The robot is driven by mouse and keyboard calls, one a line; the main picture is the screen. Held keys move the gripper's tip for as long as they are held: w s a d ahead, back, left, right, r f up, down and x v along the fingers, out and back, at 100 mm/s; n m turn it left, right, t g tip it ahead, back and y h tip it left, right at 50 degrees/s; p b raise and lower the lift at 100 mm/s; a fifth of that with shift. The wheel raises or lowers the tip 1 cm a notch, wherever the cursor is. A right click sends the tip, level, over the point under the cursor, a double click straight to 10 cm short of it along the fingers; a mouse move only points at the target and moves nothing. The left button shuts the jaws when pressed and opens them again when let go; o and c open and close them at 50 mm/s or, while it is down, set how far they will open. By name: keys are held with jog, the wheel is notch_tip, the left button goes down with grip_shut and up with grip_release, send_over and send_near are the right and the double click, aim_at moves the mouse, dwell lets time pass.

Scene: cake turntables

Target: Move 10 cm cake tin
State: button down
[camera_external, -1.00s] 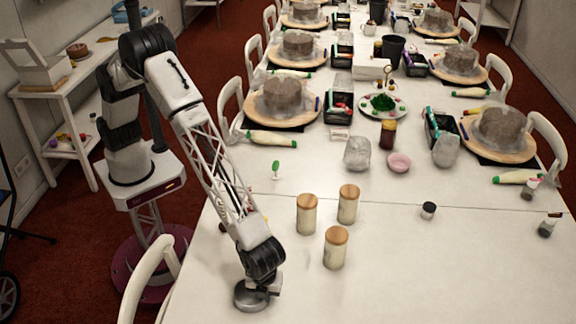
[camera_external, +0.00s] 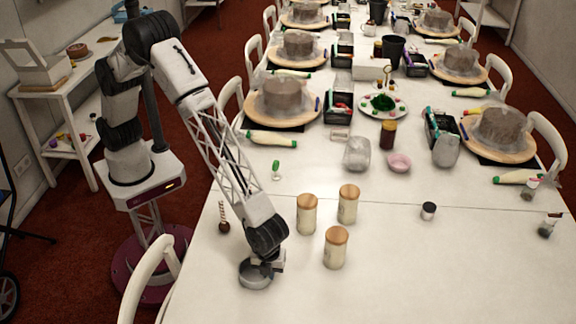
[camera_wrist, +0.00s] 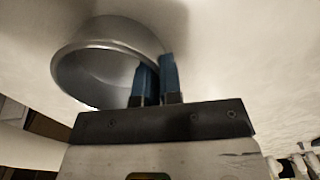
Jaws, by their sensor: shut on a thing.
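The cake tin is a small round silver-grey pan (camera_external: 252,275) at the near left of the long white table. My gripper (camera_external: 268,264) is at its right side in the external view. In the wrist view the tin (camera_wrist: 88,72) shows its hollow inside, and my two blue fingers (camera_wrist: 157,78) are shut on its wall, one inside and one outside. The tin looks slightly tilted and raised off the table, though the height is hard to judge.
Three jars with wooden lids (camera_external: 335,248) stand to the right of the tin. A small dark-bottomed dipper-like item (camera_external: 223,218) is behind it at the table's left edge. A white chair (camera_external: 150,268) is at the left. The table's near right is clear.

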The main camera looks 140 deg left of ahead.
jog(key=shift+s+a, duration=0.5)
jog(key=shift+s, duration=0.05)
jog(key=c, duration=1.2)
grip_release()
notch_tip(320, 180, up, 8)
